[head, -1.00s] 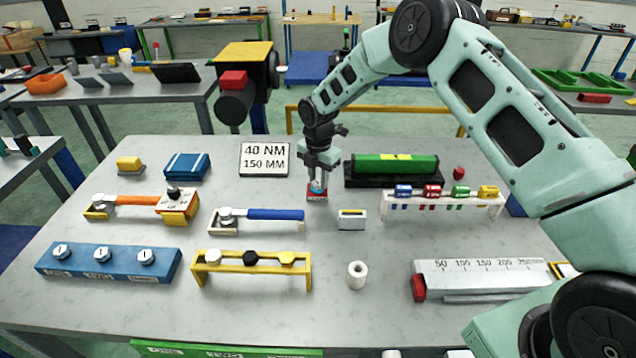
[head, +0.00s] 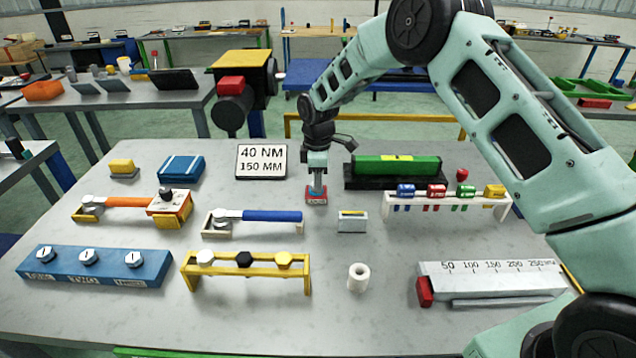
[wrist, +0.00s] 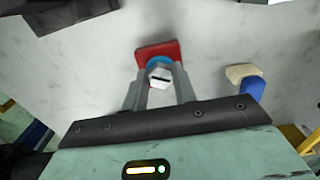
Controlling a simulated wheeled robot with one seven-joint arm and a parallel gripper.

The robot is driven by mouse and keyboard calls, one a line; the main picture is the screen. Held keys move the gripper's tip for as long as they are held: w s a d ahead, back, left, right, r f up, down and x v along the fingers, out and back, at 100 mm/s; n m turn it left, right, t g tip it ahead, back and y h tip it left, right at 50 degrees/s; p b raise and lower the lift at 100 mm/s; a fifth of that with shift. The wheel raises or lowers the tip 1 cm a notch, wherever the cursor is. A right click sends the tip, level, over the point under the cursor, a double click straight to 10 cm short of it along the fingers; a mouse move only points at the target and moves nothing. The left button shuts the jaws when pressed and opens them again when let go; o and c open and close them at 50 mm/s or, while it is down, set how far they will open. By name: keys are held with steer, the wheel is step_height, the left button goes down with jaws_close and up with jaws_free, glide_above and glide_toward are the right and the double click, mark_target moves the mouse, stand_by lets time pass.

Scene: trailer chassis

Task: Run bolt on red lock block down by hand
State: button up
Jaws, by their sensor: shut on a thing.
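The red lock block (head: 316,201) stands on the grey table, under my gripper (head: 317,189). In the wrist view the red block (wrist: 157,49) shows beyond the fingertips, with a blue ring on it. The bolt (wrist: 160,74) has a pale head with a dark line across its top and stands in the blue ring. My gripper (wrist: 160,83) points down over the block, with its two grey fingers on either side of the bolt head, shut on it. The bolt's shank is hidden, so I cannot tell how deep it sits.
A sign (head: 261,161) reading 40 NM, 150 MM stands left of the block. A blue-handled wrench (head: 272,216) lies in front left, a small grey block (head: 352,221) in front right. A green bar (head: 396,166) and a white rack (head: 447,202) stand right. Bare table surrounds the red block.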

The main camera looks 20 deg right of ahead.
steer(key=m+b, duration=0.1)
steer(key=m, duration=0.2)
steer(key=shift+a+r+m, duration=0.1)
steer(key=shift+r+m, duration=0.05)
steer(key=shift+m, duration=0.25)
steer(key=m, duration=0.3)
steer(key=shift+m+b, duration=0.3)
steer(key=m, duration=0.6)
steer(key=shift+a+r, duration=0.1)
steer(key=shift+a, duration=0.1)
steer(key=m, duration=0.5)
steer(key=shift+a+m, duration=0.15)
steer(key=shift+m, duration=0.25)
steer(key=shift+w+m, duration=0.1)
steer(key=shift+m, duration=2.2)
steer(key=shift+a, duration=0.1)
steer(key=o, duration=1)
